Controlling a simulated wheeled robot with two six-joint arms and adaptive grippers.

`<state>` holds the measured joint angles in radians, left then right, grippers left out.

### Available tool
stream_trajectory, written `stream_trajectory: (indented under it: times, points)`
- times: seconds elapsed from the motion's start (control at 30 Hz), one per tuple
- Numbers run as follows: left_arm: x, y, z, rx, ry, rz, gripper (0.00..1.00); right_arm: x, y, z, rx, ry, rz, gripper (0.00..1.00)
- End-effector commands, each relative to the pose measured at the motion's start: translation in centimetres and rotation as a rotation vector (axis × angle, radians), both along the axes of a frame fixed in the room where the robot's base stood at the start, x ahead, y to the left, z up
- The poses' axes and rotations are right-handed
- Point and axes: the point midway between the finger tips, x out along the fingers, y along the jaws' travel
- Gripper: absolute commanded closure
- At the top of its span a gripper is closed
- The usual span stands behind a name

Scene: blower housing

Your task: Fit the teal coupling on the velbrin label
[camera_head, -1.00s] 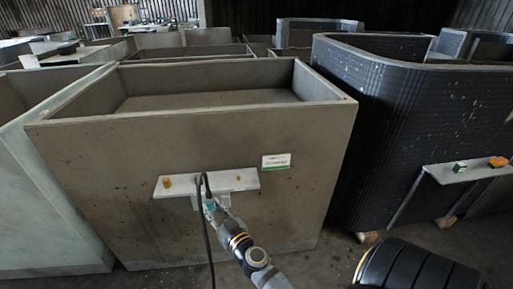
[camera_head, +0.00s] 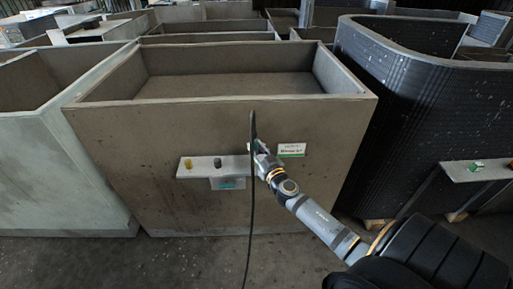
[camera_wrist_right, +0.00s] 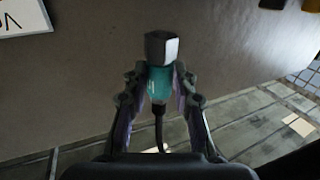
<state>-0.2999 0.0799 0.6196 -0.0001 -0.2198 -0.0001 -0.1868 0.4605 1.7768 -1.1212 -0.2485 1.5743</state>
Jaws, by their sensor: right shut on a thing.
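The teal coupling (camera_wrist_right: 160,84) is between the fingers of my right gripper (camera_wrist_right: 160,100) in the right wrist view. Its grey blocky end points away from the palm, and a black cable leaves it on the palm side. In the head view my right gripper (camera_head: 262,156) is in front of the grey housing, just left of a white label with a green stripe (camera_head: 291,149). A second label with a teal stripe (camera_head: 228,184) hangs below the ledge. The writing on both is too small to read. A label corner (camera_wrist_right: 24,16) shows in the wrist view.
A pale ledge (camera_head: 205,173) on the housing (camera_head: 140,133) carries a brass fitting (camera_head: 188,164) and a dark fitting (camera_head: 218,163). The black cable (camera_head: 250,230) hangs to the floor. A ribbed dark housing (camera_head: 410,110) stands at right.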

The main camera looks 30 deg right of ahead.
Motion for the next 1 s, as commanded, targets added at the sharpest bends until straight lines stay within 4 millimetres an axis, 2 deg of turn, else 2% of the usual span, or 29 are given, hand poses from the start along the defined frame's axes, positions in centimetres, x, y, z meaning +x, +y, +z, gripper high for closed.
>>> stream_trajectory:
  times: [0.03,0.27,0.37,1.0]
  points:
    - [0.0,0.0,-0.8,0.0,0.0,0.0,0.6,0.0,0.0,-0.8,0.0,-0.001,0.0,1.0]
    - [0.0,0.0,-2.6,0.0,0.0,0.0,0.6,0.0,0.0,-3.2,-0.001,-0.001,0.0,1.0]
    - [0.0,-0.1,-2.2,-0.001,0.0,0.0,0.6,0.0,0.0,-2.7,-0.001,-0.002,0.001,1.0]
    - [-0.1,0.1,-2.7,0.001,0.0,0.0,0.6,-0.3,0.1,-2.8,-0.001,-0.001,0.0,1.0]
